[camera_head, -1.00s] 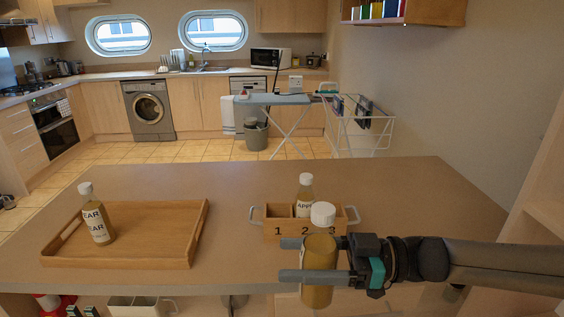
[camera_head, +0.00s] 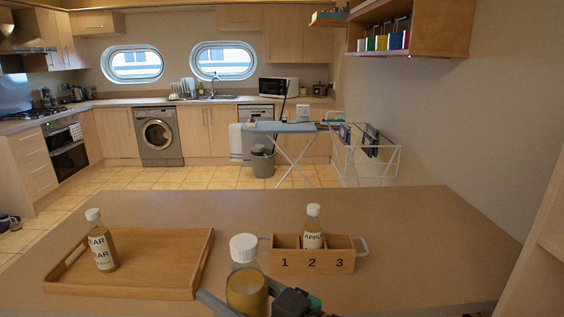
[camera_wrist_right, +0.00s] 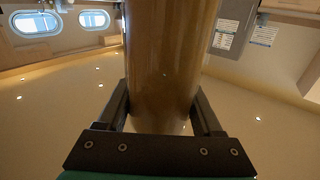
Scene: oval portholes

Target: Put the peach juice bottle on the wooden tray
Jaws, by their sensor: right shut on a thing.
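My right gripper (camera_head: 246,303) is shut on a bottle (camera_head: 245,290) with a white cap and yellow-brown contents. The bottle is upright at the near edge of the table, in front of the numbered caddy; its label is not readable. In the right wrist view the bottle (camera_wrist_right: 168,60) stands between the two fingers (camera_wrist_right: 160,112). The wooden tray (camera_head: 165,279) lies on the left of the table. A pear juice bottle (camera_head: 102,245) stands upright on its left part. My left gripper is not in view.
A wooden caddy (camera_head: 340,262) numbered 1, 2, 3 with white handles stands right of the tray. An apple juice bottle (camera_head: 313,228) stands in its middle compartment. The table (camera_head: 420,240) is clear to the right, and the tray's right half is bare.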

